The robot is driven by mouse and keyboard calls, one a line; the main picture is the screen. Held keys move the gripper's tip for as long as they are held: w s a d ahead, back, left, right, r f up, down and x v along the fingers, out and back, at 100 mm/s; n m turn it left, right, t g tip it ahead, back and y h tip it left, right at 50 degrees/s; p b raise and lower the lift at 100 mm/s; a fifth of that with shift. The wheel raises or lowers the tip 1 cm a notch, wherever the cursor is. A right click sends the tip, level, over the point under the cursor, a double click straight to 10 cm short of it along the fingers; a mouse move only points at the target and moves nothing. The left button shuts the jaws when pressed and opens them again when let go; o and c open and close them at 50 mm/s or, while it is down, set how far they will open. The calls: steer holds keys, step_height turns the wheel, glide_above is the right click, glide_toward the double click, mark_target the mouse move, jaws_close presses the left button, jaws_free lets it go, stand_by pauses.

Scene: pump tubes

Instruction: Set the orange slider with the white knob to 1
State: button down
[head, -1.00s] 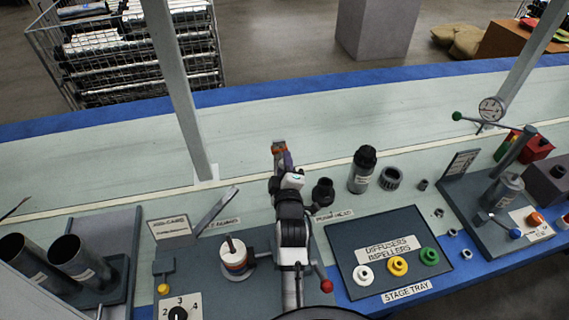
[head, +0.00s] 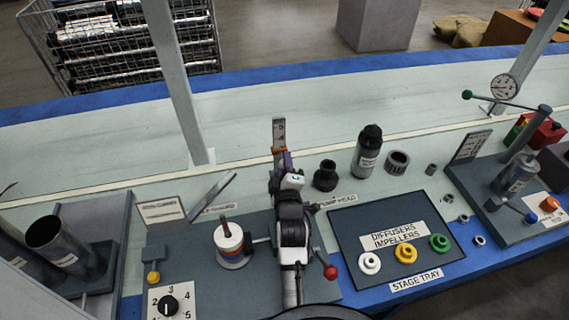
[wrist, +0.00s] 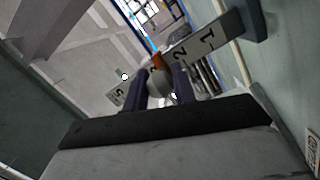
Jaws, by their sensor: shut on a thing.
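The orange slider (wrist: 156,60) sits on an upright grey scale (wrist: 228,28) with black numbers, which also shows in the head view (head: 279,128). The wrist view shows 1 and 2 on one side of the slider and 5 on the other, so the slider is near 3. In the head view, 5 and 4 show above the orange slider (head: 281,150). My gripper (head: 285,160) is shut on the slider's pale round knob (wrist: 160,88), seen between its dark fingers in the wrist view. My arm hides the lower scale in the head view.
A black-capped bottle (head: 368,150) and a dark fitting (head: 325,176) stand right of my arm. The stage tray (head: 345,225) holds white, yellow and green rings. A red-and-white stack (head: 230,243) and numbered dial (head: 168,304) are left.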

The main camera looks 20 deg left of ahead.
steer(key=c, duration=1.2)
jaws_free()
steer(key=shift+o, duration=0.2)
steer(key=shift+r, duration=0.1)
step_height(320, 180, up, 12)
steer(key=shift+f, duration=0.1)
steer(key=o, duration=0.8)
steer(key=r, duration=0.7)
steer(key=shift+w+a+r, duration=0.1)
steer(key=shift+w+r, duration=0.15)
steer(key=shift+r, duration=0.05)
steer(key=shift+c, duration=0.2)
steer(key=shift+s+r, duration=0.45)
steer(key=shift+r, duration=0.4)
steer(key=c, duration=0.8)
steer(key=shift+o, duration=0.2)
steer(key=shift+w+f, duration=0.15)
steer(key=shift+f, duration=0.3)
